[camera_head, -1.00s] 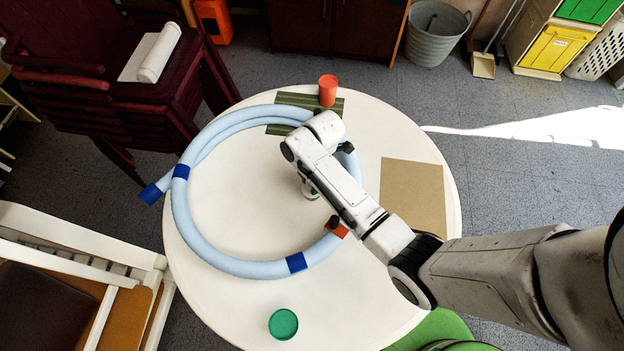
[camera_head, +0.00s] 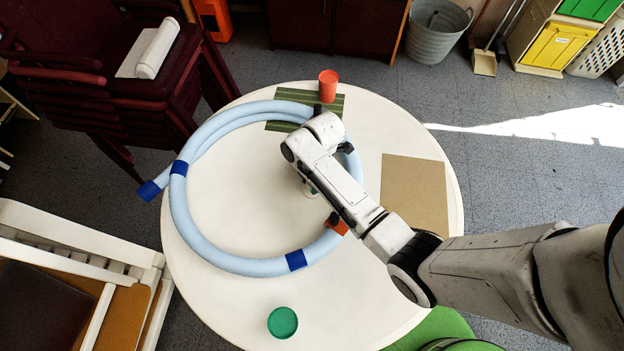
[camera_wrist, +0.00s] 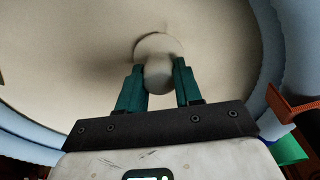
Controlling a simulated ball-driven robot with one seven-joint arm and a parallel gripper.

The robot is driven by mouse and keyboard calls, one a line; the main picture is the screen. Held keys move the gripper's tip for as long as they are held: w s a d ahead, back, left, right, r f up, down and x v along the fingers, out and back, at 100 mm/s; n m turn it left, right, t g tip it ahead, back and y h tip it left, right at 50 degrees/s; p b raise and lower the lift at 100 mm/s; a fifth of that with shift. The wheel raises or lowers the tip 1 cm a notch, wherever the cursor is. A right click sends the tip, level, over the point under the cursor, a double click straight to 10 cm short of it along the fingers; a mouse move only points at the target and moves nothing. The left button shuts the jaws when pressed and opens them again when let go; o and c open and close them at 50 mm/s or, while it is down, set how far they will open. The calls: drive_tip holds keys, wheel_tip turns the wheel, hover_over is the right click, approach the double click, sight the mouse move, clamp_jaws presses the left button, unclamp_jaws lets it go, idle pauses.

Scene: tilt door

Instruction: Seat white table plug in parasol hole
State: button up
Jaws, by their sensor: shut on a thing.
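In the wrist view, my gripper (camera_wrist: 159,85) has its two green fingers shut on the white plug (camera_wrist: 158,75), gripping its rounded knob. The plug's wider disc (camera_wrist: 158,45) lies beyond the fingertips, with a dark curved line along its upper right edge. I cannot tell whether the plug is seated, as the parasol hole itself is hidden. In the head view, my gripper is mostly hidden under my wrist, over the middle of the round white table (camera_head: 240,195). A bit of the white plug shows low at the tabletop.
A light blue hose (camera_head: 220,263) with dark blue bands loops around my gripper. An orange block (camera_head: 337,224) sits by the hose.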

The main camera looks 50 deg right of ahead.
drive_tip(key=shift+f, duration=0.35)
drive_tip(key=o, duration=1.1)
drive_tip(key=r, duration=0.3)
drive_tip(key=d+r, duration=0.1)
drive_tip(key=r, duration=0.6)
drive_tip(key=shift+s+d+r+b, duration=0.15)
drive_tip(key=shift+d+r+b, duration=0.15)
drive_tip(key=shift+r+b, duration=0.1)
